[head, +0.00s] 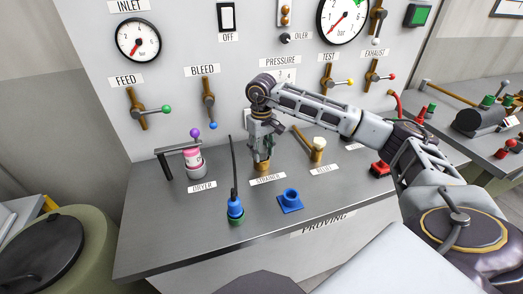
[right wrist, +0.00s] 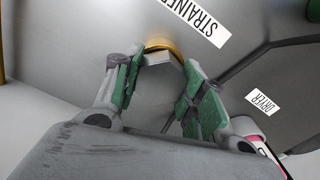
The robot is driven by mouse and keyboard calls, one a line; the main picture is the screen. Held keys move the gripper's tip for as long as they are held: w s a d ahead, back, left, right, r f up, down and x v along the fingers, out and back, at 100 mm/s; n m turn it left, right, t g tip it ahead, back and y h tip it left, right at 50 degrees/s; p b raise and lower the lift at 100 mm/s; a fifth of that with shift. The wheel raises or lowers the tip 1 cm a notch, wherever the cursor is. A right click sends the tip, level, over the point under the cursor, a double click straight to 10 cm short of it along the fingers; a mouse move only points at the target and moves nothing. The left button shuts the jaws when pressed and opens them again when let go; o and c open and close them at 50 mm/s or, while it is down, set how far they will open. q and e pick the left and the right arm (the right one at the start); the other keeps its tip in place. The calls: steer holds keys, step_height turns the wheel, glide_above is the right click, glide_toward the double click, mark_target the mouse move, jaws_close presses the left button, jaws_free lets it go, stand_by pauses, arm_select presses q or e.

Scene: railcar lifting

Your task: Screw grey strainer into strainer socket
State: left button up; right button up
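The brass strainer socket (head: 262,166) stands on the grey bench behind the STRAINER label. My right gripper (head: 262,148) points down right above it. In the right wrist view the two green-padded fingers (right wrist: 160,75) stand either side of a pale grey faceted piece, the grey strainer (right wrist: 158,59), and appear shut on it. The socket's brass rim (right wrist: 163,46) shows just past the strainer, so the strainer is at or in the socket's mouth; how deep it sits cannot be told. In the head view the fingers mostly hide the strainer. My left gripper is not in view.
A pink and white dryer canister (head: 194,158) under a bracket stands left. A blue plug with black hose (head: 235,208) and a blue square-based fitting (head: 290,200) stand in front. A brass-topped relief fitting (head: 318,148) is close right. The front left bench is clear.

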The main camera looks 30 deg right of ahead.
steer(key=c, duration=0.3)
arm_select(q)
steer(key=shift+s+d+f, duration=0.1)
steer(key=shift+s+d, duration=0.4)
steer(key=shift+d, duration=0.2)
arm_select(e)
steer(key=shift+c, duration=0.2)
steer(key=shift+m, duration=0.3)
steer(key=shift+d+m, duration=0.1)
steer(key=shift+m, duration=6.1)
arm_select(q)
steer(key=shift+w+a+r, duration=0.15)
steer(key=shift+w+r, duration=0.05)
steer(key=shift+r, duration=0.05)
arm_select(e)
steer(key=shift+m, duration=0.9)
